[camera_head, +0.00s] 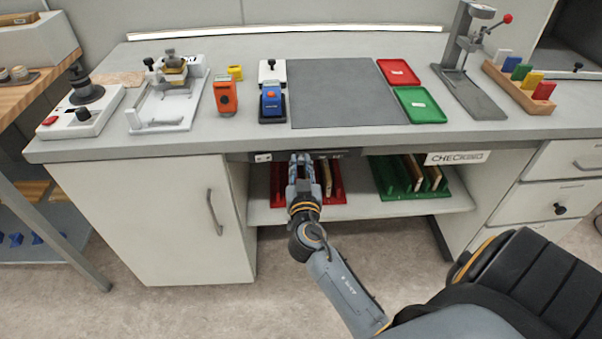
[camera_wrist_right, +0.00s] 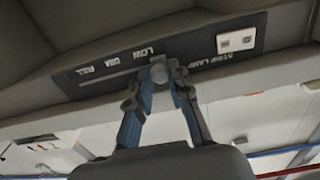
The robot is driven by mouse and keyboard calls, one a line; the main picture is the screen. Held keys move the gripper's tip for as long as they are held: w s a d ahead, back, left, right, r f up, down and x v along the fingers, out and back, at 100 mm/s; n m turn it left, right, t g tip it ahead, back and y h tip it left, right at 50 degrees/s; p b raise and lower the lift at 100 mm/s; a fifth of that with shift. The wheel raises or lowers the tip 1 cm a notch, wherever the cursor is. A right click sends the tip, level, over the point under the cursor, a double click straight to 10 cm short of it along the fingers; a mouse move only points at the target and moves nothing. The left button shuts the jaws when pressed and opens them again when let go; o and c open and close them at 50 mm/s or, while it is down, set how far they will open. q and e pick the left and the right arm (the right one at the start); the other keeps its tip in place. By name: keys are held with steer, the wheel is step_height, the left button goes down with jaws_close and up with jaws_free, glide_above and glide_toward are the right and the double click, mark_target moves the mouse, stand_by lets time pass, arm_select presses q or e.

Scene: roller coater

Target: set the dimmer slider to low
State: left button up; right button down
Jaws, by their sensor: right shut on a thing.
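The dimmer slider is on a dark panel (camera_wrist_right: 215,50) under the bench's front edge, upside down in the right wrist view. Its round grey knob (camera_wrist_right: 158,73) sits at the right end of the slot, beside the LOW label (camera_wrist_right: 143,52). The slot runs left from there past a middle label towards FULL. My right gripper (camera_wrist_right: 160,80) has its fingertips closed on the knob from both sides. In the head view my right gripper (camera_head: 301,160) reaches up to the bench edge and hides the knob. My left gripper is in neither view.
A white switch plate (camera_wrist_right: 236,40) is on the same panel. Below the bench, a red rack (camera_head: 338,185) and a green rack (camera_head: 385,178) stand on a shelf. A white cabinet (camera_head: 150,215) is at the left and drawers (camera_head: 520,200) at the right.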

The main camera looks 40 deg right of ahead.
steer(key=shift+w+a+r, duration=0.1)
steer(key=shift+a, duration=0.05)
steer(key=c, duration=1.4)
jaws_free()
steer(key=shift+o, duration=0.9)
steer(key=shift+w+a, duration=0.1)
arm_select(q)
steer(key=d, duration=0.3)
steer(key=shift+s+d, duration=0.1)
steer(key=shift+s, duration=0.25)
arm_select(e)
steer(key=v, duration=1.2)
